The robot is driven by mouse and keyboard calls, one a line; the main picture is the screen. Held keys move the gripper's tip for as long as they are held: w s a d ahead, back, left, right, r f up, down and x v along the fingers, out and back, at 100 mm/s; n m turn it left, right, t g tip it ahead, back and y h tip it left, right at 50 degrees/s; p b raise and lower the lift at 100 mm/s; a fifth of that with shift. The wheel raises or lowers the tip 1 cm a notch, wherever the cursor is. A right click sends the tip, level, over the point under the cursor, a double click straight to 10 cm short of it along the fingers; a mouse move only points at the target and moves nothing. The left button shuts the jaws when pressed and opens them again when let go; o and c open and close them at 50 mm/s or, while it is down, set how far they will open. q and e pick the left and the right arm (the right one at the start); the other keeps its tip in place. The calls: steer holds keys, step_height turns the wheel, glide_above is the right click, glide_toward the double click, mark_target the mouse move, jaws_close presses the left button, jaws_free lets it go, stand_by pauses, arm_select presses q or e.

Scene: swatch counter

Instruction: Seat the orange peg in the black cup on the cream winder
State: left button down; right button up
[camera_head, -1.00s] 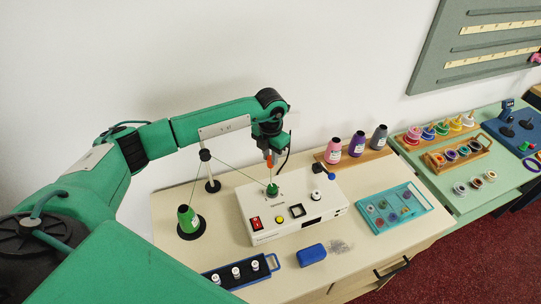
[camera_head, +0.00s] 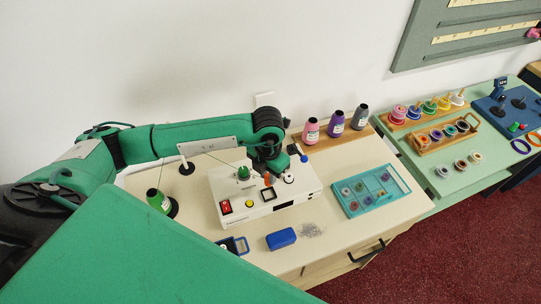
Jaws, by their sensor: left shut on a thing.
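The cream winder (camera_head: 292,205) stands on the counter with a red switch, a yellow button and a green thread package on top. The black cup (camera_head: 269,194) is the square dark socket with a pale middle on its top. My left gripper (camera_head: 267,172) points down above the winder, shut on the orange peg (camera_head: 267,181). The peg looks upright, right behind or just above the cup. I cannot tell whether its lower end touches the cup. The gripper hides the peg's upper part. My right gripper is not in view.
A green cone (camera_head: 158,202) stands left of the winder. Pink, purple and grey cones stand on a wooden rack (camera_head: 327,145) behind. A teal tray (camera_head: 348,205) lies to the right and a blue block (camera_head: 281,239) in front.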

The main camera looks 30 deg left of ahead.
mark_target(268, 186)
arm_select(q)
steer(key=shift+s+d, duration=0.15)
steer(key=shift+s, duration=0.15)
steer(key=shift+f, duration=0.35)
steer(key=shift+f+b, duration=0.25)
steer(key=shift+b, duration=0.05)
steer(key=shift+f, duration=0.4)
steer(key=shift+f+b, duration=0.4)
steer(key=shift+f, duration=0.25)
steer(key=shift+f+b, duration=0.35)
steer(key=shift+f, duration=0.1)
steer(key=shift+f+b, duration=0.55)
steer(key=shift+b, duration=0.05)
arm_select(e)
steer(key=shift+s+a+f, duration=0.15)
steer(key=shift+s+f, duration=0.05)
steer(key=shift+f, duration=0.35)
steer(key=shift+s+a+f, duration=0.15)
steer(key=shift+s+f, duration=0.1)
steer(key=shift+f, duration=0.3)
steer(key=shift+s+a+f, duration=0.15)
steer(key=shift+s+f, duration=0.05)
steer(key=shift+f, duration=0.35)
